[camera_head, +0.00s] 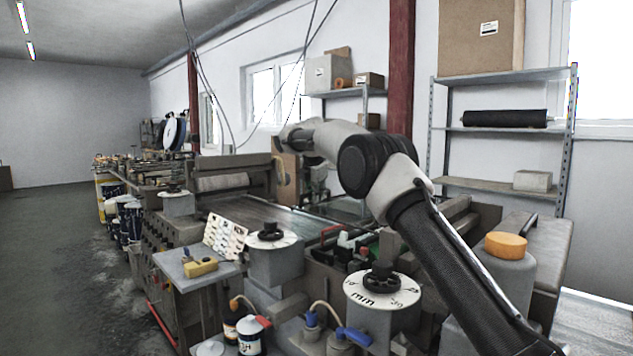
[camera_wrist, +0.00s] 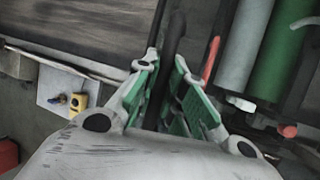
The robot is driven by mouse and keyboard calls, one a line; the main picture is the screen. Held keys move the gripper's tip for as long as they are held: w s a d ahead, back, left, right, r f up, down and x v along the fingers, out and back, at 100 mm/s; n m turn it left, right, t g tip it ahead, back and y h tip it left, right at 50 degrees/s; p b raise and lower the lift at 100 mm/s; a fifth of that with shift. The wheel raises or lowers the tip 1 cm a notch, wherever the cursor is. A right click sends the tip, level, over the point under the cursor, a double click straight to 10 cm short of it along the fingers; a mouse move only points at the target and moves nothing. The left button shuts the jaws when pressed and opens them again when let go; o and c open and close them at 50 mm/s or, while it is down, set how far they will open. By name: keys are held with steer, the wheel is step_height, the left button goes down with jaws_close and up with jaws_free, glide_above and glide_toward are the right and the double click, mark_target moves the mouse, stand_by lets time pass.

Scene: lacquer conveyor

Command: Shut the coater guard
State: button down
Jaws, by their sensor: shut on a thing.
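My gripper (camera_wrist: 170,66) shows in the wrist view with its green-padded fingers closed on a dark bar (camera_wrist: 176,28). The bar runs up the picture between the fingers and looks like a handle of the coater guard. Its join to the guard is hidden. In the head view my arm reaches over the coating machine, and my fingers are hard to make out beyond the wrist. A flat clear panel (camera_head: 345,209) lies low over the machine there. I cannot tell for certain whether it is the guard, or how far the guard stands open.
A grey roller (camera_wrist: 243,45) and a green roller (camera_wrist: 285,52) lie right of my gripper in the wrist view. A side table with a yellow block (camera_head: 201,268) stands front left. A dial post (camera_head: 382,296) stands in front. Open floor (camera_head: 60,260) lies left.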

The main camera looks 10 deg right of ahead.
steer(key=shift+f+g, duration=0.3)
steer(key=shift+f, duration=0.7)
steer(key=c, duration=1.8)
jaws_free()
steer(key=shift+f, duration=0.1)
steer(key=shift+o, duration=0.2)
steer(key=v, duration=1.2)
steer(key=shift+r, duration=0.25)
